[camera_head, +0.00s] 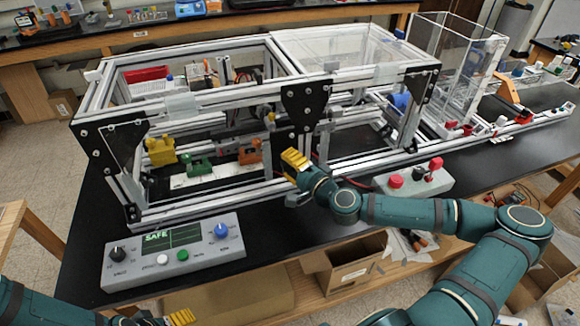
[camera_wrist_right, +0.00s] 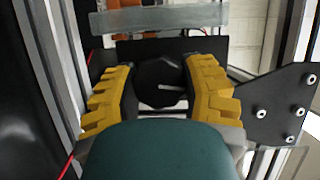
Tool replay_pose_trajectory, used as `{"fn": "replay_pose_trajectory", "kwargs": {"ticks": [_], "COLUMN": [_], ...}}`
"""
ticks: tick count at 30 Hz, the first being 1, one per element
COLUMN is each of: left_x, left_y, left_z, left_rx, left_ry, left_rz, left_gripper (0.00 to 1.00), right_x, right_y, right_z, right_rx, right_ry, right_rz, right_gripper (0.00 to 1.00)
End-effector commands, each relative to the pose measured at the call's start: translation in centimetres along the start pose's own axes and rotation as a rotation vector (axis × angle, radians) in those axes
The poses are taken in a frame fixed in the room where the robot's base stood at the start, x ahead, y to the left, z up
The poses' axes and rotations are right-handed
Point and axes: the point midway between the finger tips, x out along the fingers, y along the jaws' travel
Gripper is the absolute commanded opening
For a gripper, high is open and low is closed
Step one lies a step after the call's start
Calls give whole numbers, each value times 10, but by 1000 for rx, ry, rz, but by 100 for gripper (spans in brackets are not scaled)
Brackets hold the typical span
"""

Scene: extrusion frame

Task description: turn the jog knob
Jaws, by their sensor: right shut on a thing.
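In the head view my right gripper (camera_head: 296,160) is at the front of the extrusion frame (camera_head: 190,205), below a black corner bracket, and the knob is hidden. I cannot read a label on this knob. My left gripper (camera_head: 180,317) shows only in part at the bottom edge, and its opening is unclear.
A grey control box (camera_head: 172,252) with a black knob, a blue knob, buttons and a screen reading SAFE stands at front left. A box with red buttons (camera_head: 415,180) is beside my right arm. A cardboard box (camera_head: 345,265) is below the table edge.

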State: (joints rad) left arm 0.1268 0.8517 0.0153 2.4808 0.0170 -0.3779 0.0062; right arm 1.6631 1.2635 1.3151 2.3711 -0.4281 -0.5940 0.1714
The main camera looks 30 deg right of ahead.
Motion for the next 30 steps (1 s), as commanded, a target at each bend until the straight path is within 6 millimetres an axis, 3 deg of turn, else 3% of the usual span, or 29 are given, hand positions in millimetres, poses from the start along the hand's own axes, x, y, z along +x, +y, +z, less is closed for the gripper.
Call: {"fn": "replay_pose_trajectory", "kwargs": {"ticks": [9, 24, 25, 27, 30], "left_x": [6, 7, 7, 7, 7], "left_y": [-2, -3, -3, -3, -3], "left_z": [3, 4, 4, 4, 4], "left_rx": [2, 2, 2, 2, 2], "left_ry": [-6, -7, -7, -7, -7], "left_rz": [1, 1, 1, 1, 1], "left_gripper": [76, 76, 76, 76, 76], "right_x": [1, 1, 1, 1, 0], "right_y": [-1, -2, -2, -2, -2], "right_z": [-2, -2, -2, -2, -1], "right_rx": [101, 117, 117, 117, 118], "right_ry": [4, 4, 4, 4, 3], "right_rz": [-48, -55, -55, -54, -53], "right_gripper": [9, 9, 50, 75, 76]}}
